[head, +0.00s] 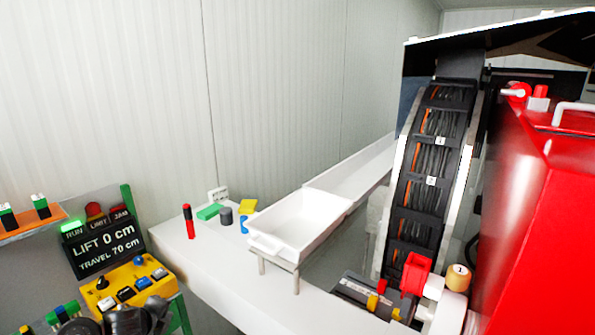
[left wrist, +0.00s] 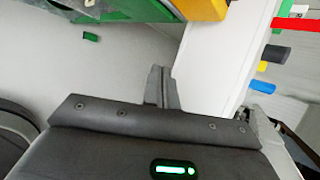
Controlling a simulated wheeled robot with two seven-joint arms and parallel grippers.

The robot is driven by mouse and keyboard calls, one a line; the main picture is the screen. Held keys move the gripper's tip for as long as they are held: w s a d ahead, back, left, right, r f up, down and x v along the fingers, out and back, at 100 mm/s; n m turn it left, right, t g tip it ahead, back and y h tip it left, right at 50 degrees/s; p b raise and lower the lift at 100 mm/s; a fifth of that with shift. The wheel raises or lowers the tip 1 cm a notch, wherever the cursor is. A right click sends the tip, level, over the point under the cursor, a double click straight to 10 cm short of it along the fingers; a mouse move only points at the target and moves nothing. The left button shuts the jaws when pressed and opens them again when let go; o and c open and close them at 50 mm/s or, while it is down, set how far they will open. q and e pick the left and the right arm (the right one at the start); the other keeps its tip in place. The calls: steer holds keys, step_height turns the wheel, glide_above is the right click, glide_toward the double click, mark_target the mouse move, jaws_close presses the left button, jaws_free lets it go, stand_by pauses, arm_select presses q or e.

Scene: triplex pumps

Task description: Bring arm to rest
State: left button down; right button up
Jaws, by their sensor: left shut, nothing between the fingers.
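My left arm's dark gripper (head: 128,320) shows at the bottom left of the head view, below the yellow control box. Its fingertips are hard to make out there. In the left wrist view its two grey fingers (left wrist: 160,80) are together with nothing between them. They are over a pale floor area, beside the edge of the white bench (left wrist: 222,60) and below a green and yellow structure. My right gripper is in neither view.
A yellow control box (head: 125,283) and a lift display (head: 105,240) stand close to the left gripper. The white bench (head: 200,275) carries small coloured parts and a white tray (head: 300,225). A cable chain (head: 430,170) and red machine (head: 540,200) fill the right.

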arm_select(q)
steer(key=s+d+f+n+g, duration=0.1)
steer(key=s+d+f+n, duration=0.35)
steer(key=s, duration=0.35)
steer(key=s+d+f+n+g, duration=0.1)
steer(key=s+d+f+n, duration=0.25)
steer(key=s+d, duration=0.35)
steer(key=s+d+n+g, duration=0.1)
steer(key=s+n+g, duration=0.3)
steer(key=s+n, duration=1.4)
steer(key=s+f+m+g+b, duration=0.1)
steer(key=s+f+m, duration=0.2)
steer(key=f, duration=1.1)
steer(key=s+f+m+b, duration=0.1)
steer(key=s+f+m, duration=0.25)
steer(key=f, duration=1.05)
steer(key=s+a+f+g, duration=0.1)
steer(key=s+a+f, duration=0.1)
steer(key=s+f, duration=1.4)
steer(key=shift+s+a, duration=0.2)
steer(key=shift+a, duration=0.05)
steer(key=shift+b, duration=0.3)
